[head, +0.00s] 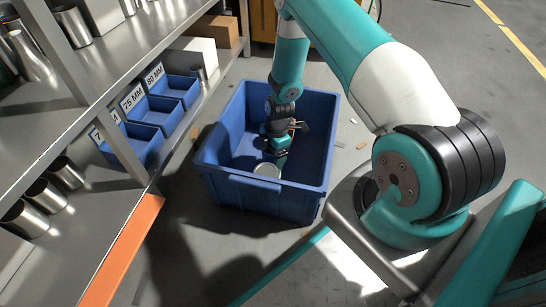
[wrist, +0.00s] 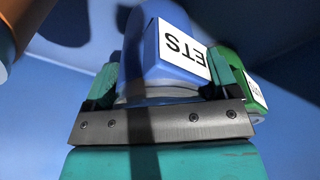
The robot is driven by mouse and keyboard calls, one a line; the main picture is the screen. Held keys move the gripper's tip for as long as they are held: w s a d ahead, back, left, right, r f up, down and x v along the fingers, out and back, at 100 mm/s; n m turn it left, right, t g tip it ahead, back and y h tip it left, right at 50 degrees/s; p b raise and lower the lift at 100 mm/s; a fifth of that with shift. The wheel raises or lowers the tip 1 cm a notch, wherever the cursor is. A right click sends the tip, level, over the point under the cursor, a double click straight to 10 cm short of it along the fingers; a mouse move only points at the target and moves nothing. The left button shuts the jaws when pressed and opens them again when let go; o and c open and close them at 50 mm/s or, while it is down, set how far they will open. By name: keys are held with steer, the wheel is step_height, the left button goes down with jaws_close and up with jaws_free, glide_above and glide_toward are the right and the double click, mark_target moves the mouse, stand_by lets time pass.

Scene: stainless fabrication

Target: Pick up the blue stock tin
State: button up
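The blue stock tin (wrist: 165,45) lies between my gripper's two teal fingers in the wrist view. It has a white label with the letters ETS, seen upside down, and a pale rim toward the palm. My gripper (wrist: 165,72) has one finger on each side of the tin. I cannot tell whether the fingers press on it or stand just clear. In the head view my gripper (head: 278,145) points down inside the blue bin (head: 222,165), where the blue tin cannot be made out.
A green tin (wrist: 255,92) with a white label is close beside my right finger. An orange-brown item (wrist: 8,40) shows at upper left. A round pale-topped item (head: 266,171) is in the bin near its front wall. A steel shelf with blue trays (head: 138,143) stands to the left.

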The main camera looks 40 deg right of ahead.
steer(key=c, duration=0.9)
steer(key=shift+o, duration=0.2)
step_height(320, 180, up, 20)
steer(key=p, duration=1.2)
steer(key=w+a+r+m+t+h+p, duration=0.1)
steer(key=a+r+m+p, duration=0.25)
steer(key=r+m, duration=0.25)
steer(key=w+a+r+m+p, duration=0.2)
steer(key=r+m+p, duration=0.2)
steer(key=r+m, duration=0.15)
steer(key=w+a+r+m+t+h+p, duration=0.1)
steer(key=a+r+m+p, duration=0.1)
steer(key=r+m+p, duration=0.35)
steer(key=s+r+p, duration=0.4)
steer(key=r+p, duration=1.3)
steer(key=s+r+p, duration=0.4)
steer(key=r+p, duration=1.4)
